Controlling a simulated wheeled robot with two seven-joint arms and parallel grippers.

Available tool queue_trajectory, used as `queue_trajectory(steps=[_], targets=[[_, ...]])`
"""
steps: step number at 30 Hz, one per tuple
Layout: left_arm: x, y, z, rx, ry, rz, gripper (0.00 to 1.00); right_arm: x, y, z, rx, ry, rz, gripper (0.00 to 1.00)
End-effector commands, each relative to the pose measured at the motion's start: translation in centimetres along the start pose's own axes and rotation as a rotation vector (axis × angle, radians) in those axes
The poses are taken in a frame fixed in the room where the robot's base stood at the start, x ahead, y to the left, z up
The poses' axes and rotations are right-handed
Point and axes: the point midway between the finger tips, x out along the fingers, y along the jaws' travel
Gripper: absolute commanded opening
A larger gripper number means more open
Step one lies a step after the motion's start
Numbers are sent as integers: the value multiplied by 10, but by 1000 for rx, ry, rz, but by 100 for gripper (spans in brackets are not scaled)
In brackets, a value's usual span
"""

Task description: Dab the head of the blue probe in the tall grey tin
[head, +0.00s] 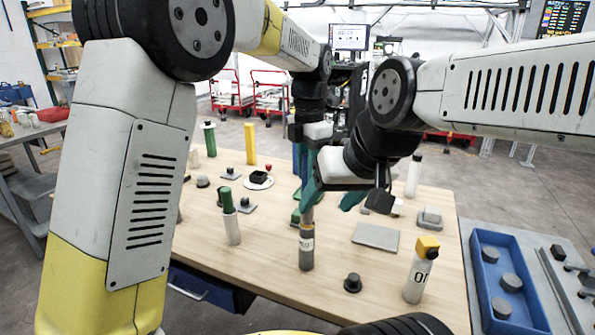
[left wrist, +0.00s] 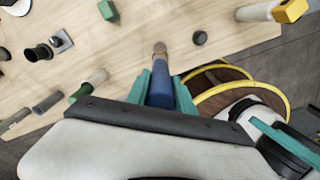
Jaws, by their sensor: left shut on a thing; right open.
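The tall grey tin (head: 306,252) stands upright on the table, with a pale label and a dark upper band. My left gripper (head: 307,190) is above it, shut on the blue probe (left wrist: 160,92). In the left wrist view the probe's blue handle is between the teal fingers, its grey end pointing away. In the head view the probe's lower shaft (head: 308,213) reaches down to the tin's top. I cannot tell how far its head is inside. My right gripper (head: 340,195) is open, close to the right of the left one, partly hidden by its own wrist.
A green-topped bottle (head: 231,222) stands left of the tin. A dark knob (head: 352,283) and a yellow-capped bottle (head: 420,272) stand to its right. A flat grey plate (head: 376,237) lies behind them. A blue tray (head: 482,285) is at the right edge.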

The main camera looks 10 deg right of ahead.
Motion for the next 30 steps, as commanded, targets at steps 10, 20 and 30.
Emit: queue_trajectory(steps=[10, 20, 30], targets=[[1, 0, 0, 0, 0, 0, 0, 0, 0, 0, 0, 0, 0, 63], [5, 0, 0, 0, -1, 0, 0, 0, 0, 0, 0, 0, 0, 63], [9, 0, 0, 0, -1, 1, 0, 0, 0, 0, 0, 0, 0, 63]])
